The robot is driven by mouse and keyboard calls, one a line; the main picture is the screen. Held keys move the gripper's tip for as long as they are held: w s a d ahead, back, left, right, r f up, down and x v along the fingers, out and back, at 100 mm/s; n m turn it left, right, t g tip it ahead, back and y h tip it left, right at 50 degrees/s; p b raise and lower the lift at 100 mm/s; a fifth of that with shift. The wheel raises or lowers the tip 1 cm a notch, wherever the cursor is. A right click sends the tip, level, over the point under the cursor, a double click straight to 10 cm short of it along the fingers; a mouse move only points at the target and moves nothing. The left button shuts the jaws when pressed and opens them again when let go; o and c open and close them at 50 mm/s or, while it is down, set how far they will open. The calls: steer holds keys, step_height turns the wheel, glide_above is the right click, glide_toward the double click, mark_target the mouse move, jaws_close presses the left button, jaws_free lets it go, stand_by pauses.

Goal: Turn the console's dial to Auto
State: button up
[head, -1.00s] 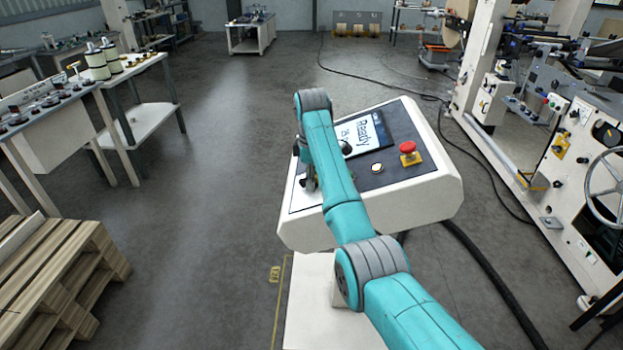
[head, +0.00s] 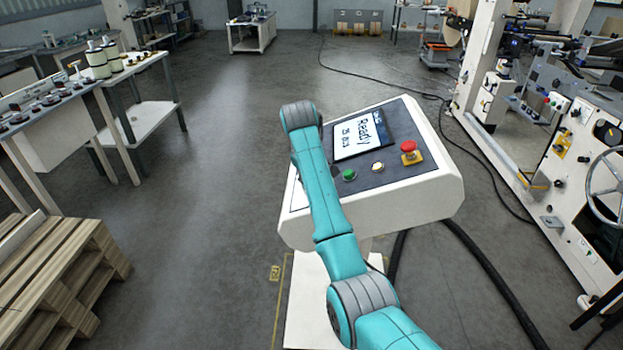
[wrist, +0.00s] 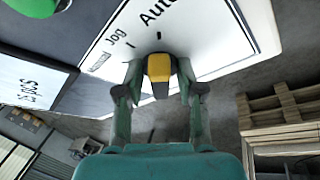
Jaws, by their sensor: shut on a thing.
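The console (head: 420,200) stands ahead in the head view, with a white body and a dark sloped top. Its dial (wrist: 158,68), a yellow and dark knob on a white label plate (wrist: 215,45), shows in the wrist view. The words "Jog" and "Auto" are readable on the plate, "Auto" at the top edge. My gripper (wrist: 158,72) has one finger on each side of the knob and is shut on it. I cannot tell which mark the knob points at. In the head view my arm hides the dial and the gripper.
The console top carries a screen (head: 362,134) reading "Ready", a green button (head: 349,175), a pale button (head: 378,167) and a red emergency stop (head: 409,150). A large machine (head: 560,150) stands at right. Pallets (head: 60,270) and a table (head: 130,125) are at left, with clear floor between.

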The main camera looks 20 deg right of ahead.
stand_by(0.3)
steer(key=o, duration=0.8)
